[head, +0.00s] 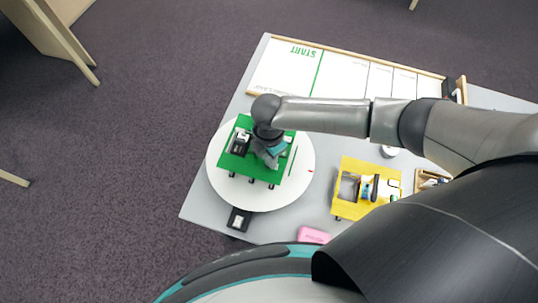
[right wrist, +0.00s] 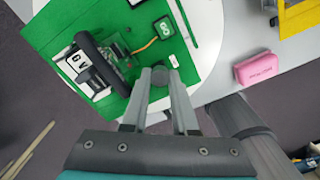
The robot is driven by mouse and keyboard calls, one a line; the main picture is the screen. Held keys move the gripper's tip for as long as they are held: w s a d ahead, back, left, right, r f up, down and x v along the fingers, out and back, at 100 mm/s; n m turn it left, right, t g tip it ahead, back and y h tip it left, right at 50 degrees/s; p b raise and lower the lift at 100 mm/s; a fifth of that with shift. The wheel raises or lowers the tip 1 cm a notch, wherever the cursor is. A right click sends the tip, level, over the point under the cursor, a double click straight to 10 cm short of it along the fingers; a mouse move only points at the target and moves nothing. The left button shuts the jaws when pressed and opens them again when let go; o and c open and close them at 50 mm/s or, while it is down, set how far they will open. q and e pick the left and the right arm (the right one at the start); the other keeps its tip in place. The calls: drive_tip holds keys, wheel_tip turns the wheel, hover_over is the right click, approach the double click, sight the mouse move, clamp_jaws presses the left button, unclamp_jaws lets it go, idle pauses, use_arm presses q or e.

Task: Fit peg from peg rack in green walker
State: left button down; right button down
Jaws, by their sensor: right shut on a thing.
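The green walker (head: 235,165) stands on a round white disc (head: 220,190) on the table. My right gripper (head: 270,150) is over the right part of its deck, seen from above. In the right wrist view the two fingers (right wrist: 160,88) are shut on a small grey round-ended peg (right wrist: 159,75), close to the green deck (right wrist: 110,45). I cannot tell whether the peg is in a hole or above it. A wooden holder (head: 428,180), perhaps the peg rack, is at the right, partly hidden by my arm. My left gripper is not in view.
A yellow walker (head: 350,208) stands right of the disc. A pink case (head: 313,235) and a small black item (head: 239,218) lie near the front edge. A white track board marked START (head: 285,70) lies at the back. My right arm crosses over the table.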

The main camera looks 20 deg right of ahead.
drive_tip(key=shift+f, duration=0.1)
idle(0.3)
drive_tip(key=c, duration=0.6)
unclamp_jaws()
drive_tip(key=shift+r+p, duration=3.8)
drive_tip(key=shift+p, duration=0.3)
